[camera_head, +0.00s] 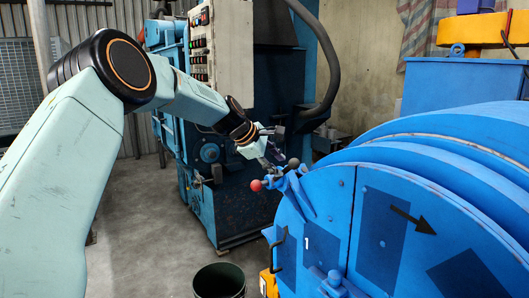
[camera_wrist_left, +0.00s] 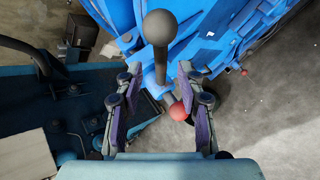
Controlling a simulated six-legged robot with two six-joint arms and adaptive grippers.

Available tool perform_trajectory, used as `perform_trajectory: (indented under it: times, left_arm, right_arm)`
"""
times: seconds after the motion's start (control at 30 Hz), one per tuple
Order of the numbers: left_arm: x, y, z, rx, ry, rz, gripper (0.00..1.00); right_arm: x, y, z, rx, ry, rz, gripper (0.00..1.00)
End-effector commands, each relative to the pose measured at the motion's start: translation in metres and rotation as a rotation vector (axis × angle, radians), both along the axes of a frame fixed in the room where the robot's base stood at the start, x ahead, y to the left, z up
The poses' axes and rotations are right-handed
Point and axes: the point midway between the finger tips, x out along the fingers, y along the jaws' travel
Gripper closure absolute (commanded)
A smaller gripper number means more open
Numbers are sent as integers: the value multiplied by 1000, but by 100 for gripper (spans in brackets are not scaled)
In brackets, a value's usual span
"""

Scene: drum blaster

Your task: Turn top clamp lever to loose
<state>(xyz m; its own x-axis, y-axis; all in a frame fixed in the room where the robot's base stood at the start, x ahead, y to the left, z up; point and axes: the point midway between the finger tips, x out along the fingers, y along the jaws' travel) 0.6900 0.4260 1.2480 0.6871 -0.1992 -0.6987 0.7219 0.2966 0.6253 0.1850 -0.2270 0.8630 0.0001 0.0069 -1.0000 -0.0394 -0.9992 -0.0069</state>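The top clamp lever shows in the left wrist view as a dark rod with a rounded black knob (camera_wrist_left: 160,28). A red ball (camera_wrist_left: 178,112) sits at the clamp's other end. In the head view, the red ball (camera_head: 256,185) and dark knob (camera_head: 293,163) are at the upper left edge of the blue drum (camera_head: 330,200). My left gripper (camera_head: 276,150) is just above and behind them. In the wrist view my left gripper (camera_wrist_left: 160,70) is open, with a finger on each side of the dark lever. Contact is not clear. My right gripper is out of view.
A blue-grey machine with a control panel (camera_head: 201,45) stands behind my left arm. A dark bin (camera_head: 219,281) is on the floor below. A yellow part (camera_head: 269,282) is at the drum's lower left. Open concrete floor (camera_head: 150,220) lies to the left.

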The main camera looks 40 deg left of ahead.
Motion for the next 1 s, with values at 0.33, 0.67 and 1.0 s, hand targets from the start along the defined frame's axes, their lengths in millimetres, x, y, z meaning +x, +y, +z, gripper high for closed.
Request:
perform_trajectory:
  times: [0.33, 0.67, 1.0]
  left_arm:
    - [-38, 11, 39, -2, -1, 0, 62]
    - [-48, 14, 48, -1, 0, 1, 62]
    - [-47, 14, 48, 0, 0, 0, 62]
  right_arm:
    - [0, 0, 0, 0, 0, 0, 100]
    - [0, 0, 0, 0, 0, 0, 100]
    - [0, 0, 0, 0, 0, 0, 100]
